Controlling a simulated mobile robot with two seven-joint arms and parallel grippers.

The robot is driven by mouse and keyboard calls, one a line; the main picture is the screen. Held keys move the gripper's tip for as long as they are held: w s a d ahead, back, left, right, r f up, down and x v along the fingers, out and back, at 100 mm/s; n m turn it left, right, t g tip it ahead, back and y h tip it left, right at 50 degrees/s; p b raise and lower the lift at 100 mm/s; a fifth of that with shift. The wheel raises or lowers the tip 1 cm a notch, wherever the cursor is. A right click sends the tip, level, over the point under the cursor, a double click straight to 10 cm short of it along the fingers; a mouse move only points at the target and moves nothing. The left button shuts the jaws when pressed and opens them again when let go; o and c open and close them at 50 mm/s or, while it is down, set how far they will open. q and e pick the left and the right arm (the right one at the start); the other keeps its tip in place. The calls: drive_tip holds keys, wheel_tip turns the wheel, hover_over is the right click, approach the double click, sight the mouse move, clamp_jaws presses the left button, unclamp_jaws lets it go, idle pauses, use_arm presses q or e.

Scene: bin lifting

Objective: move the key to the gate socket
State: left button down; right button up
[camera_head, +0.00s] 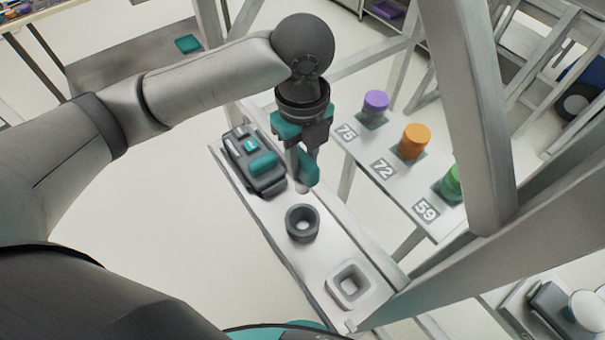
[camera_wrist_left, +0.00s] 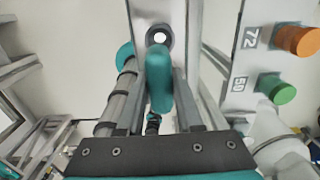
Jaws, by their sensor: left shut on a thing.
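My left gripper (camera_head: 301,160) hangs over the narrow pale ledge (camera_head: 329,249) in the head view, pointing down. It is shut on what looks like the key, a teal piece (camera_wrist_left: 159,85) between the fingers in the left wrist view. A pale tip shows below the fingers in the head view, just above the ledge and behind a dark round socket (camera_head: 302,223). This ring also shows beyond the key in the left wrist view (camera_wrist_left: 159,38). A pale square socket (camera_head: 350,285) is nearer on the ledge. I cannot tell which one is the gate socket. My right gripper is not in view.
A dark box with a teal lever (camera_head: 262,164) sits on the ledge left of the gripper. A side shelf (camera_head: 383,168) bears purple (camera_head: 376,101), orange (camera_head: 414,140) and green (camera_head: 452,184) knobs, numbered 75, 72 and 59. A thick pale frame post (camera_head: 473,110) stands at the right.

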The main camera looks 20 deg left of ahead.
use_arm(q)
drive_tip(key=shift+r, duration=0.7)
wheel_tip(320, 180, up, 2)
drive_tip(key=p, duration=0.3)
drive_tip(key=shift+r, duration=0.15)
drive_tip(key=shift+r+p, duration=0.35)
drive_tip(key=shift+r, duration=1.45)
